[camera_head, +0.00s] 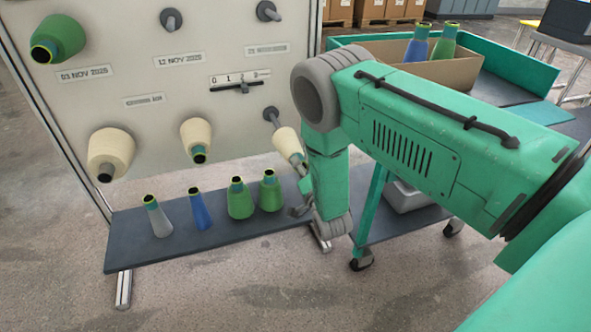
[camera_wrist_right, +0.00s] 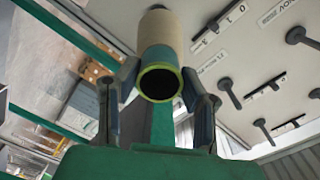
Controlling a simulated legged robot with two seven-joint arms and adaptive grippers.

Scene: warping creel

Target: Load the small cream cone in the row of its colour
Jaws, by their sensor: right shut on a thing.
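The small cream cone (camera_head: 287,143) has a green and yellow tube end. It is held at the lower row of the creel panel, close to the tip of the right-hand peg (camera_head: 271,115). I cannot tell whether the peg enters it. My right gripper (camera_head: 299,185) is shut on the cone, partly hidden by my arm. In the wrist view, the gripper's fingers (camera_wrist_right: 160,82) flank the cone (camera_wrist_right: 160,32), whose open tube end faces the camera. On the same row are a large cream cone (camera_head: 110,150) and a smaller cream cone (camera_head: 197,136). My left gripper is not in view.
A green cone (camera_head: 60,36) sits on the upper row, beside bare pegs (camera_head: 171,20). A slider scale (camera_head: 240,84) projects between rows. Grey, blue and green cones (camera_head: 240,200) stand on the shelf (camera_head: 150,252) below. A green cart (camera_head: 545,75) with a box (camera_head: 455,72) is at right.

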